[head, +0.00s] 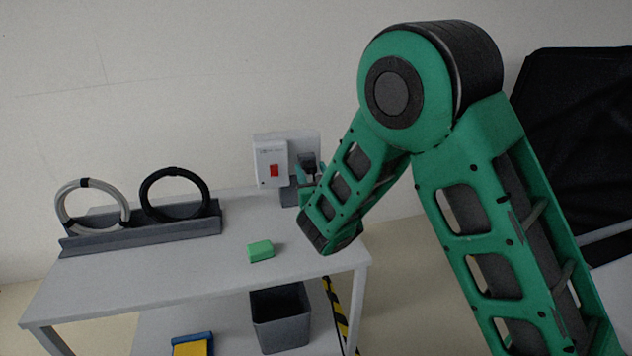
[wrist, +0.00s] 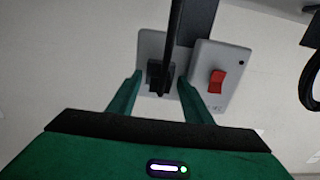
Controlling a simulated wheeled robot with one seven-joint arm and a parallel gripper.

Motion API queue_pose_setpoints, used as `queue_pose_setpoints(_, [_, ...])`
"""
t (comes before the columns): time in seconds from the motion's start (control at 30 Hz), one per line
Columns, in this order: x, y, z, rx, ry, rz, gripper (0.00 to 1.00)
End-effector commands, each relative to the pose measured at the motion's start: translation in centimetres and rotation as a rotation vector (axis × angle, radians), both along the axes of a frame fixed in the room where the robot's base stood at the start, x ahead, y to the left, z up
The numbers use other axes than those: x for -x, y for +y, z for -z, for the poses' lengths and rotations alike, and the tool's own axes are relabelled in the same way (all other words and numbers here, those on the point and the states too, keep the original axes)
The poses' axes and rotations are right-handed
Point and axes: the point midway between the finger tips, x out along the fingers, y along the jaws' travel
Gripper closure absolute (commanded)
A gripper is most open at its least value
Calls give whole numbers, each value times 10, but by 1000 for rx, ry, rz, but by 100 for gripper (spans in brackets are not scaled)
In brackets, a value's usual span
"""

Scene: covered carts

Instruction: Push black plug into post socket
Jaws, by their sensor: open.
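The black plug (wrist: 158,78) is at the face of the pale socket plate (wrist: 150,48) in the wrist view, with a dark cord running up the picture from it. It also shows in the head view (head: 308,162), against the socket plate (head: 312,141). I cannot tell whether any gap is left between plug and plate. My gripper (wrist: 160,82) is open, with one green finger on each side of the plug and visible room beside it. In the head view my arm hides most of the gripper.
A switch box with a red switch (head: 272,165) sits beside the socket. The grey post (wrist: 197,22) shows behind it. On the cart top (head: 180,262) are a green block (head: 260,251) and a rack (head: 140,237) with two coiled cables. A dark bin (head: 281,318) stands below.

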Motion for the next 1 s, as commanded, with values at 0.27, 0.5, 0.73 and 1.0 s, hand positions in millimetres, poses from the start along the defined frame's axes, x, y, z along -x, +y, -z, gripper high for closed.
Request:
queue_pose_setpoints(0.27, [41, -11, 1, 5, 2, -3, 55])
queue_pose_setpoints(0.5, [73, -20, 0, 4, 2, -4, 55])
queue_pose_setpoints(0.73, [90, -25, 1, 4, 2, -2, 55])
queue_pose_setpoints(1.0, [95, -27, 0, 0, 1, -1, 55])
